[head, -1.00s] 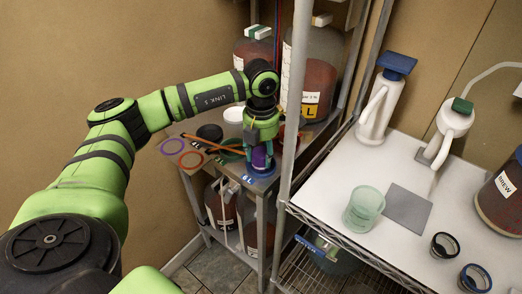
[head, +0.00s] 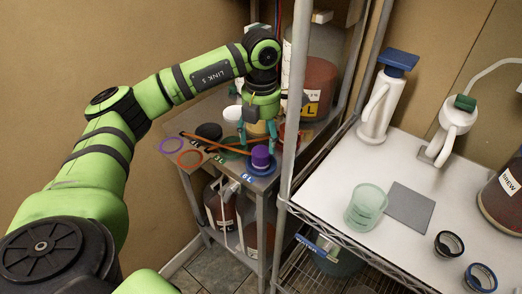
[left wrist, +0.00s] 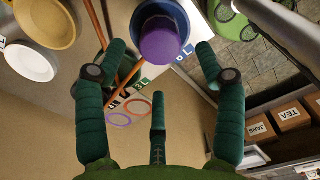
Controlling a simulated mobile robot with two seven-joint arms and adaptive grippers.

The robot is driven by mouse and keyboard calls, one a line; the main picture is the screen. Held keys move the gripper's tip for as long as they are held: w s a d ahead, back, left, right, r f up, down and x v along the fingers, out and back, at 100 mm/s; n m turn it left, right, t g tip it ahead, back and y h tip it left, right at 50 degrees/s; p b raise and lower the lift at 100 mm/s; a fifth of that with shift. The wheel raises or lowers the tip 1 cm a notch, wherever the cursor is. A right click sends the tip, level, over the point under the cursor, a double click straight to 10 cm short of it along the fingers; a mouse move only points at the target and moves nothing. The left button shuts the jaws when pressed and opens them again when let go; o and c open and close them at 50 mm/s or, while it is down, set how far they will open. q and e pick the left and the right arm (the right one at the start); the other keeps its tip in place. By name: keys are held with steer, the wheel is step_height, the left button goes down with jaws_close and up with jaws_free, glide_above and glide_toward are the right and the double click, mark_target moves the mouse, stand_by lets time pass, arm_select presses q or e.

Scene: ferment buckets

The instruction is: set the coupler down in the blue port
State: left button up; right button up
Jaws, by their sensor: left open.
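The purple coupler (head: 260,155) stands upright at the blue port (head: 259,170), near the front corner of the small metal table, by the 6L label. In the left wrist view, the coupler (left wrist: 160,42) shows inside the blue ring of the port (left wrist: 184,14). How deep it sits cannot be told. My left gripper (head: 258,134) is open above and just behind the coupler, its fingers spread and apart from it. My right gripper is not in view.
Orange sticks (head: 228,144), a purple ring (head: 171,145), an orange ring (head: 190,158) and a dark bowl (head: 208,131) are on the same table. A rack post (head: 292,100) stands close on the right. A large jug (head: 320,80) is behind the gripper.

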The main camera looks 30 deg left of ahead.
mark_target(261, 151)
arm_select(q)
step_height(261, 151, up, 7)
steer(key=b, duration=0.1)
steer(key=shift+f, duration=0.15)
stand_by(0.5)
